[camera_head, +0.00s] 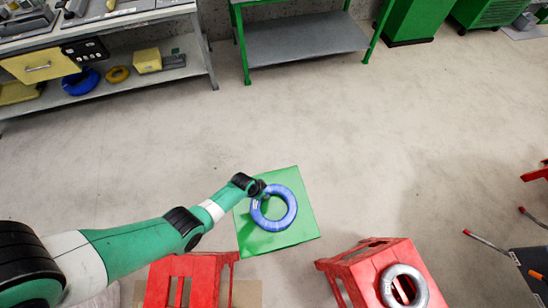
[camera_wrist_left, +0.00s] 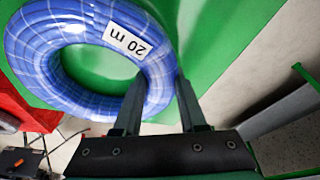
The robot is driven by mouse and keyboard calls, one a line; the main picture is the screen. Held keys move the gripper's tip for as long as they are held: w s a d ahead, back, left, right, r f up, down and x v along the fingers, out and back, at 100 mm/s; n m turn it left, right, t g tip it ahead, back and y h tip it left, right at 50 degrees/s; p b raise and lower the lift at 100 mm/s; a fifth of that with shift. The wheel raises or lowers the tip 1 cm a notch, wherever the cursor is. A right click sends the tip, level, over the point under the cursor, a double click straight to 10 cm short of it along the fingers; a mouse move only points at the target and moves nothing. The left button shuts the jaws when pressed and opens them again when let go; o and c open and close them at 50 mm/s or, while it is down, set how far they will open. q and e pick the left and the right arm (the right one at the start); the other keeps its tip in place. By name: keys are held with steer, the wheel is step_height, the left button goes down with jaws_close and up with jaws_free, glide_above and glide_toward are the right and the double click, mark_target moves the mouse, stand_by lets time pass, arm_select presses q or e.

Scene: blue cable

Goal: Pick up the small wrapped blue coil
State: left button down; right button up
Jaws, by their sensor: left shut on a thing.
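The wrapped blue coil (camera_head: 288,217) is over the green square top (camera_head: 305,237) in the head view. It fills the upper left of the left wrist view (camera_wrist_left: 30,55), with a white "20 m" label (camera_wrist_left: 128,40) on it. My left gripper (camera_head: 259,189) comes in from the left at the coil's upper left edge. In the left wrist view its two fingers (camera_wrist_left: 160,84) stand on either side of the coil's ring and are shut on it. I cannot tell whether the coil touches the green top or is slightly above it. My right gripper is not in view.
Red stools stand in front, one at left (camera_head: 186,278) and one at right (camera_head: 352,264) carrying a grey coil (camera_head: 386,284). A workbench (camera_head: 150,75) at the back left holds another blue coil (camera_head: 81,82) and a yellow coil (camera_head: 118,74).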

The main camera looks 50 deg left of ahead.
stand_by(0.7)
arm_select(q)
steer(key=shift+r+p, duration=0.4)
steer(key=shift+r, duration=0.1)
step_height(320, 180, up, 3)
steer(key=shift+f+p, duration=0.2)
steer(key=shift+p, duration=0.8)
steer(key=s+r+p, duration=0.1)
steer(key=r+p, duration=0.1)
steer(key=s+d+r+p, duration=0.1)
steer(key=r+p, duration=0.1)
steer(key=s+d+r+p, duration=0.1)
steer(key=s+r, duration=0.1)
steer(key=shift+d+p, duration=0.15)
steer(key=shift+p, duration=0.25)
steer(key=s+d+r+p, duration=0.3)
steer(key=s+d, duration=0.1)
steer(key=s, duration=0.4)
steer(key=shift+d+r, duration=0.25)
steer(key=shift+d, duration=0.05)
